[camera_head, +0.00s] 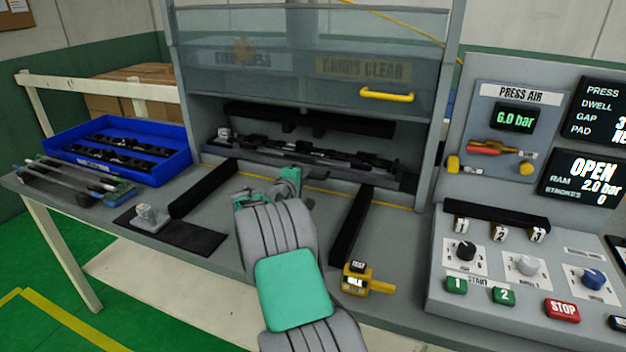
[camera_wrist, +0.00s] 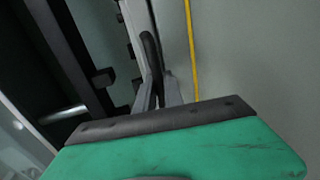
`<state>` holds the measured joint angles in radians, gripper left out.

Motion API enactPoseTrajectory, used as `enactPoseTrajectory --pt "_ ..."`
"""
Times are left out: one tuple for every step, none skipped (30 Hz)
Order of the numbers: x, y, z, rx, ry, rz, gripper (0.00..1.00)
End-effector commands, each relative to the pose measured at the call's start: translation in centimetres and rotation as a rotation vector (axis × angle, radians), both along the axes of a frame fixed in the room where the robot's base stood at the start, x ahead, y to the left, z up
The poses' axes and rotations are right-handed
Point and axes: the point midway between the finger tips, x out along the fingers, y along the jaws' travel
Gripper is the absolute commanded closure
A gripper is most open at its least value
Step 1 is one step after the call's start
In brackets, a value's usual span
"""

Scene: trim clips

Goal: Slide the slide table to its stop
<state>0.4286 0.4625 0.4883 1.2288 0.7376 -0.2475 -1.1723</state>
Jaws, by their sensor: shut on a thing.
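The slide table (camera_head: 322,178) is a grey plate carrying a long black trim part and clips. It sits at the back of the two black rails (camera_head: 350,226), inside the press opening beneath the raised guard. My gripper (camera_head: 301,184) is at its front edge, near the middle. In the wrist view my gripper's fingers (camera_wrist: 160,92) are shut on a dark rounded handle (camera_wrist: 149,56) at the table's edge. The fingertips are small and partly hidden in the head view. Whether the table touches a stop cannot be seen.
The clear guard with a yellow handle (camera_head: 387,94) is above. A blue tray (camera_head: 70,147) of dark parts and a grey block on a black mat (camera_head: 195,238) are left. A yellow tool (camera_head: 367,283) and the control panel (camera_head: 530,262) are right. The bench between the rails is otherwise clear.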

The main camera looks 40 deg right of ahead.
Motion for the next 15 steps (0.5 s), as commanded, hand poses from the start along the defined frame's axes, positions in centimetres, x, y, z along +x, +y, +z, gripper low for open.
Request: enactPoseTrajectory --pt "0.16 -0.07 0.27 -0.003 -0.005 0.002 1.0" --pt "0.17 -0.08 0.29 -0.003 -0.005 0.002 1.0" --pt "0.16 -0.12 0.32 -0.004 -0.006 0.002 1.0" --pt "0.14 -0.14 0.34 -0.004 -0.007 0.002 1.0" --pt "0.13 -0.17 0.35 -0.004 -0.007 0.002 1.0" --pt "0.1 -0.2 0.38 -0.005 -0.007 0.001 1.0" --pt "0.07 -0.23 0.4 -0.004 -0.008 0.001 1.0" --pt "0.06 -0.24 0.42 -0.004 -0.008 0.001 1.0" --pt "0.06 -0.24 0.44 -0.005 -0.008 0.001 0.87" --pt "0.06 -0.25 0.46 -0.005 -0.008 0.001 0.84" --pt "0.05 -0.25 0.46 -0.005 -0.009 0.001 0.82" --pt "0.04 -0.25 0.44 -0.005 -0.008 0.0 0.78" --pt "0.03 -0.24 0.42 -0.004 -0.007 0.0 0.76" --pt "0.03 -0.24 0.4 -0.004 -0.007 0.0 0.74" --pt "0.01 -0.23 0.37 -0.004 -0.007 0.0 0.7"
